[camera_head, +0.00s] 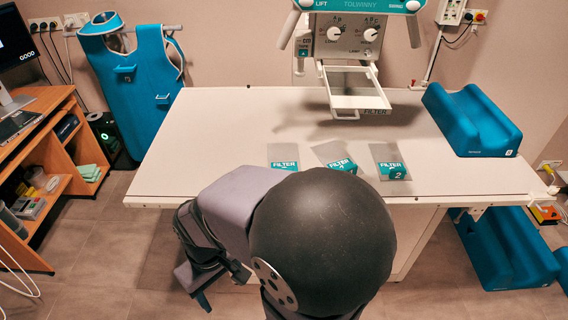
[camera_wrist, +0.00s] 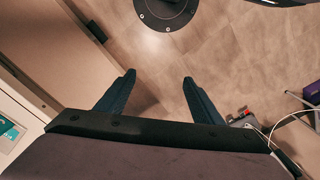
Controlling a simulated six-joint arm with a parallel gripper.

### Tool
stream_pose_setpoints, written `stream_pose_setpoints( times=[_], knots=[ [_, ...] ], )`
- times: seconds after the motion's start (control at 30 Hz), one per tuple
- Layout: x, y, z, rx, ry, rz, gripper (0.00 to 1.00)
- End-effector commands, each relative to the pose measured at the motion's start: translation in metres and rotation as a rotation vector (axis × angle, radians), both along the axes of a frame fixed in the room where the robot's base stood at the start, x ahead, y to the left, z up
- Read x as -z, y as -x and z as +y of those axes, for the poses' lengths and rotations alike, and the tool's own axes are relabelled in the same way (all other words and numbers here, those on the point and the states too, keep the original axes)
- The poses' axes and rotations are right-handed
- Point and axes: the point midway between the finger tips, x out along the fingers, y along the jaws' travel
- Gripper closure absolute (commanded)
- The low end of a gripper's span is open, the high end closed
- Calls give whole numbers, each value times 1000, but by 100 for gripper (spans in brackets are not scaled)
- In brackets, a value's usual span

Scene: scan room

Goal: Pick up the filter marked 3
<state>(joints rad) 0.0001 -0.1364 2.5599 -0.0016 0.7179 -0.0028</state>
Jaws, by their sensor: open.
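Three grey plates with teal labels lie along the table's front edge in the head view. The left filter (camera_head: 283,153) reads "FILTER", but my arm covers where its number would be. The middle filter (camera_head: 330,152) appears to read 4, in small print. The right filter (camera_head: 385,153) reads 2. No 3 is readable. My gripper (camera_wrist: 158,82) is open and empty in the wrist view, with its two dark fingers apart above the floor. In the head view it hangs low in front of the table, partly hidden by my arm.
The white table (camera_head: 220,125) is mostly bare. An X-ray head with a filter frame (camera_head: 358,98) hangs over its back. A blue cushion (camera_head: 470,120) lies on its right end. A wooden desk (camera_head: 35,150) stands left, and blue blocks (camera_head: 505,250) sit low right.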

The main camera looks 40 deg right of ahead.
Motion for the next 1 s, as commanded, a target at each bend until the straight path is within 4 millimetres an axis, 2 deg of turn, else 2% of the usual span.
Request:
stream_pose_setpoints(
  times=[0.17,0.27,0.37,0.5,0.6,0.7,0.9,1.0],
  knots=[
    [6,-11,-7,27,2,-36,39],
    [15,-29,-20,74,9,-101,39],
    [26,-56,-44,144,23,-204,39],
    [38,-98,-96,267,66,-394,39],
    [41,-122,-141,355,113,-540,39],
    [39,-137,-186,432,168,-677,39],
    [25,-143,-266,554,286,-908,39],
    [17,-138,-295,594,340,-996,39]
  ],
)
